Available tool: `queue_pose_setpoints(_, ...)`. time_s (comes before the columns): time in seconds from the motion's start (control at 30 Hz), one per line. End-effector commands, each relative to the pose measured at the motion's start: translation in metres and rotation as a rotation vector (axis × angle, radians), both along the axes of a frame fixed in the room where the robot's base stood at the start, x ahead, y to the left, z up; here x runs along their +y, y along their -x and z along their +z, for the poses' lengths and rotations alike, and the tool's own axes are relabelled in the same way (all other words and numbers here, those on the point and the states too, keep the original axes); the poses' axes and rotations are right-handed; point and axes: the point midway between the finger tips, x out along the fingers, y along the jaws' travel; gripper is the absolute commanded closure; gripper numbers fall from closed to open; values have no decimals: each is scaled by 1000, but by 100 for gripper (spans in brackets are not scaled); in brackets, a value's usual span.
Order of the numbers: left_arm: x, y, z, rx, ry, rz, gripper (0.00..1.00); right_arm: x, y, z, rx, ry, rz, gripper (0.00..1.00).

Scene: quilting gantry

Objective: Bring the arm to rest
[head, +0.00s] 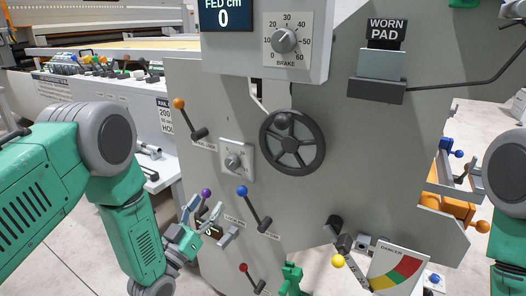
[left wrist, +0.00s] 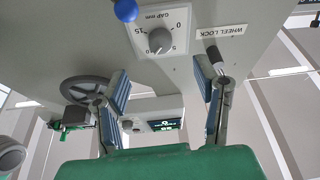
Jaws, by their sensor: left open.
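My left arm (head: 127,205) comes in from the left in the head view, bent downward at the elbow. My left gripper (head: 212,222) is at the lower left of the grey panel (head: 345,190), near a lever with a purple knob (head: 206,193). Its two fingers are spread, and they show apart in the left wrist view (left wrist: 163,88) with nothing held between them. Whether a finger touches the panel or lever cannot be told. Part of my right arm (head: 508,170) shows at the right edge; its gripper is out of view.
Close by are a blue-knobbed lever (head: 254,208), a red-knobbed lever (head: 251,279), an orange-knobbed lever (head: 190,119), a small dial (head: 234,161) and a black handwheel (head: 292,141). A yellow-knobbed lever (head: 345,250) stands lower right. Open floor (head: 75,255) shows at the lower left.

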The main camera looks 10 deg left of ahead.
Motion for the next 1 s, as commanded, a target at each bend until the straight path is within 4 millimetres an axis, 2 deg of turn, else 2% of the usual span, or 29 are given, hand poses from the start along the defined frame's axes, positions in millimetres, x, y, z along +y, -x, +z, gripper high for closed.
queue_pose_setpoints(0.07, -2, 6, -13, 99, -26, 8, 44, 0, 0, 7, 0, 0, 0, 100)
queue_pose_setpoints(0.17, -2, 26, -51, 345, -92, 31, 44, 0, 0, 20, 1, 0, 0, 100)
queue_pose_setpoints(0.27, 5, 76, -101, 688, -182, 59, 44, 0, 0, 37, 1, 0, 0, 100)
queue_pose_setpoints(0.3, 8, 101, -119, 824, -216, 68, 44, 0, 0, 43, 0, 0, 0, 100)
queue_pose_setpoints(0.37, 15, 143, -139, 1014, -262, 80, 44, 0, 0, 50, 0, 0, 0, 100)
queue_pose_setpoints(0.43, 24, 192, -154, 1215, -308, 92, 44, 0, 0, 58, 0, 0, 0, 100)
queue_pose_setpoints(0.5, 32, 241, -161, 1392, -348, 101, 44, 0, 0, 64, 1, 0, 0, 100)
queue_pose_setpoints(0.6, 41, 298, -161, 1593, -391, 111, 44, 0, 0, 71, 1, 0, 0, 100)
queue_pose_setpoints(0.7, 47, 337, -156, 1730, -417, 117, 44, 0, 0, 75, 1, 0, 0, 100)
queue_pose_setpoints(0.83, 51, 362, -151, 1815, -433, 121, 44, 0, 0, 77, 1, 0, 0, 100)
queue_pose_setpoints(1.0, 51, 366, -152, 1830, -435, 122, 44, 0, 0, 76, 1, 0, 0, 100)
